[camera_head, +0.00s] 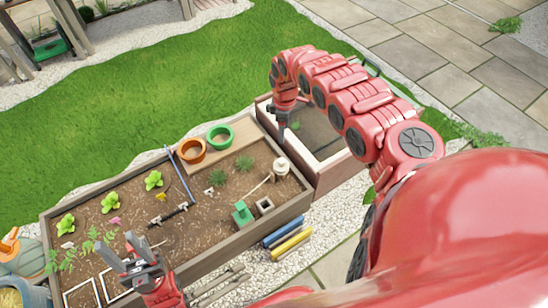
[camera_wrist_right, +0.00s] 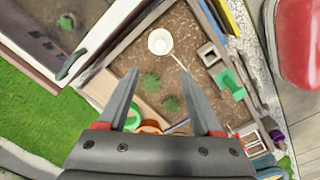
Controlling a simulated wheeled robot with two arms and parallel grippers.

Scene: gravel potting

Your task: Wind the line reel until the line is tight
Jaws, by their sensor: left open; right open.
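A small white round thing (camera_head: 281,167), which looks like the line reel, stands at the right end of the planter bed. A thin tan rod or line runs from it toward the lower left. In the right wrist view the white round thing (camera_wrist_right: 160,41) lies beyond the fingertips, with the tan piece leading off to the right. My right gripper (camera_head: 281,130) points down above the far edge of the bed, apart from the reel; its fingers (camera_wrist_right: 165,85) are open and empty. My left gripper (camera_head: 143,250) is open and empty over the bed's near-left part. Line tension cannot be told.
The wooden bed (camera_head: 250,239) holds orange (camera_head: 191,151) and green (camera_head: 220,136) pots, seedlings, a green block-like thing (camera_head: 242,213) and a small square frame (camera_head: 264,205). A second planter box (camera_head: 335,175) adjoins on the right. Blue and yellow tubes (camera_head: 291,244) lie in front.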

